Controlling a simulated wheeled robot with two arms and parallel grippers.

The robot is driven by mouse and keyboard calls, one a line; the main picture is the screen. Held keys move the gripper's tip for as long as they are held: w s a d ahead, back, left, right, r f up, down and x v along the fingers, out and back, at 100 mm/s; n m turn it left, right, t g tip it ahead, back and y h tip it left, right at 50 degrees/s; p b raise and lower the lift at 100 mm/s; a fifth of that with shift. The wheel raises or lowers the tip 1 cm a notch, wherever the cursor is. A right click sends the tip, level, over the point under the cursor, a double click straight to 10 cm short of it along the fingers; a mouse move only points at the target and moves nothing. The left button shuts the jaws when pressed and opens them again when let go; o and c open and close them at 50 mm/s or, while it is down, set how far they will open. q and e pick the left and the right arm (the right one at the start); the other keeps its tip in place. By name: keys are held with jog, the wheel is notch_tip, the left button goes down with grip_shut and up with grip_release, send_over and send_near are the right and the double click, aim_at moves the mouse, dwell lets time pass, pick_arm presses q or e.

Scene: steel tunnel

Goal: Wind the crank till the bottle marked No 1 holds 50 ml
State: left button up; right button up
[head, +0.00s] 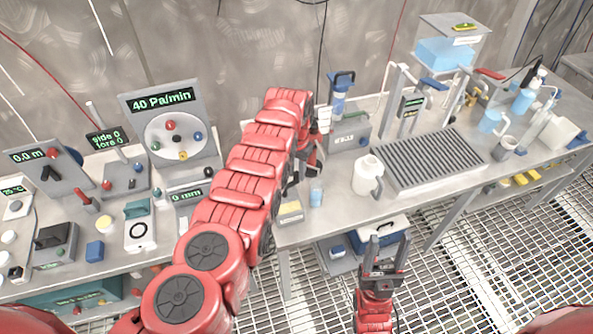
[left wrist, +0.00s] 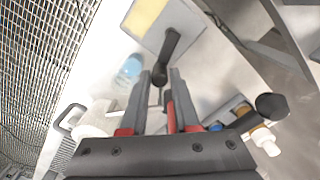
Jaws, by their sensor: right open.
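A small clear bottle with blue liquid (head: 316,192) stands on the bench beside a grey box with a yellow label (head: 289,210). No mark is readable on it. In the left wrist view, the bottle (left wrist: 130,70) is left of my left fingertips, and the box (left wrist: 148,18) is above them. A black crank-like handle (left wrist: 171,44) reaches from the box to the gap between my left fingertips (left wrist: 161,76). These fingers look parted, with no clear grip on it. My left arm hides much of this in the head view. My right gripper (head: 384,245) is open and empty, in front of the bench.
A white jug (head: 367,175) and a grey ribbed drain rack (head: 432,160) stand right of the bottle. A grey display box (head: 348,137) is behind it. Another black ball-ended lever (left wrist: 270,106) is right of my left fingers. Dial panels (head: 178,130) fill the left bench.

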pick_arm(q)
grip_shut()
jog(key=p, duration=0.1)
jog(key=m+p, duration=0.1)
jog(key=p, duration=0.1)
jog(key=shift+s+r+m, duration=0.3)
jog(key=shift+r, duration=0.05)
jog(key=shift+s+d+f+m, duration=0.15)
jog(key=shift+f+m, duration=0.1)
jog(key=shift+m, duration=0.15)
jog(key=shift+s+d+f+m, duration=0.1)
jog(key=shift+s+d+m, duration=0.05)
jog(key=shift+m, duration=0.35)
jog(key=o, duration=0.5)
grip_release()
